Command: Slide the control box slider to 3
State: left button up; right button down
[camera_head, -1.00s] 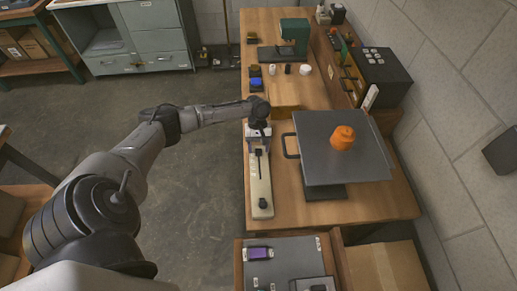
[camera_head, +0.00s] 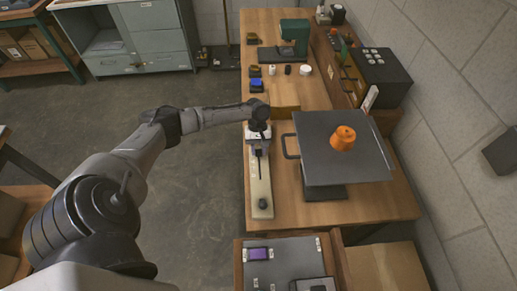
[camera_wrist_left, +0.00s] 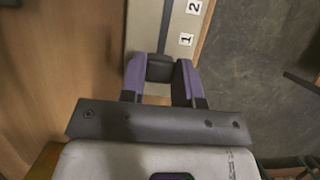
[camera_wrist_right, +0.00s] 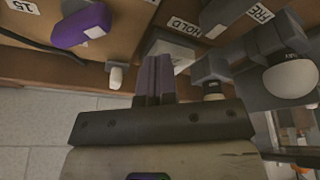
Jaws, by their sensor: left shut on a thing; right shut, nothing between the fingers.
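The control box (camera_head: 261,185) is a long beige bar along the left edge of the wooden table, with a dark round knob at its near end. In the left wrist view the control box (camera_wrist_left: 146,25) shows a dark slot and the labels "1" and "2". The dark slider (camera_wrist_left: 160,69) sits in line with the slot, just short of the "1" label; "3" is out of view. My left gripper (camera_wrist_left: 161,75) is shut on the slider, purple fingers on either side; it also shows at the box's far end (camera_head: 258,141). My right gripper (camera_wrist_right: 156,72) is shut and empty.
A grey raised plate (camera_head: 330,160) with an orange part (camera_head: 343,138) stands right of the box, its handle close by. Small parts and a green machine (camera_head: 293,40) lie farther back. Near my right gripper are a purple part (camera_wrist_right: 82,27) and a white bulb (camera_wrist_right: 290,78).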

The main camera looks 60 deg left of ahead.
pick_arm(q)
grip_shut()
